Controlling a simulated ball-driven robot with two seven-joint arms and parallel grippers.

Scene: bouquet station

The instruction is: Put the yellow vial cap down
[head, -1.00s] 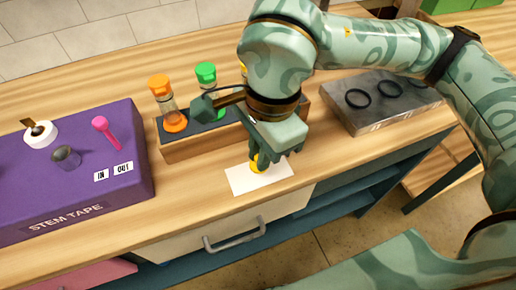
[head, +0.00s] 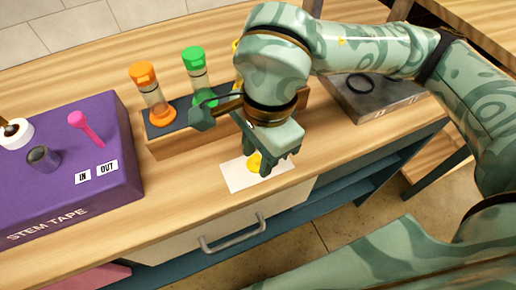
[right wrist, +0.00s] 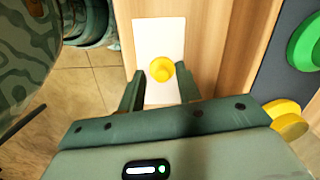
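The yellow vial cap (head: 254,162) sits on a white card (head: 240,181) near the table's front edge. The right wrist view shows the cap (right wrist: 162,71) on the card (right wrist: 158,36). My right gripper (right wrist: 161,88) is open, with its two fingers on either side of the cap and a visible gap at each side. In the head view the right gripper (head: 267,163) is low over the card and partly hides the cap. My left gripper is not in view.
Behind the card stands a wooden rack (head: 190,136) with an orange-capped vial (head: 150,90) and a green-capped vial (head: 195,70); a yellow one is mostly hidden by my arm. A purple stem tape box (head: 60,190) is at left. A grey tray (head: 375,100) is at right.

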